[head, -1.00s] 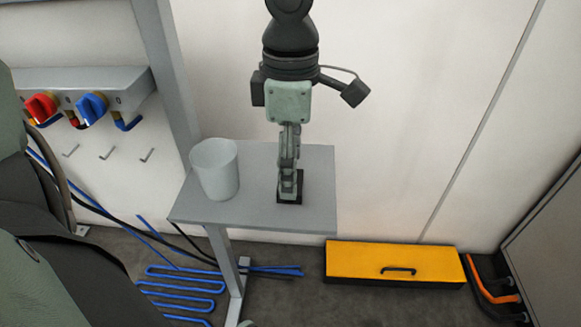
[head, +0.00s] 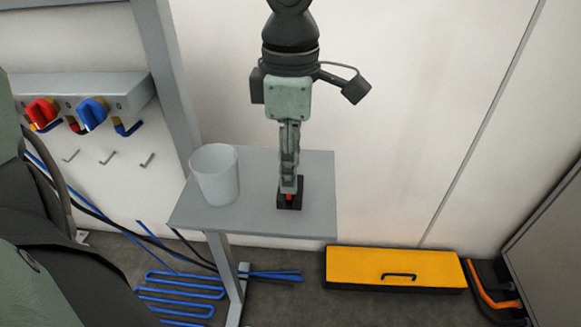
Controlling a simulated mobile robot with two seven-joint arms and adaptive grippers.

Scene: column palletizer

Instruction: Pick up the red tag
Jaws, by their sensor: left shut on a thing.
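My left gripper (head: 289,188) points down over the small grey table (head: 255,218), its fingers closed. My right gripper is not in view.
A white cup (head: 214,178) stands on the table to the left of the gripper. A bracket with red and blue knobs (head: 93,110) is on the left. A yellow box (head: 395,265) lies on the floor to the right. Blue hoses (head: 180,285) run below.

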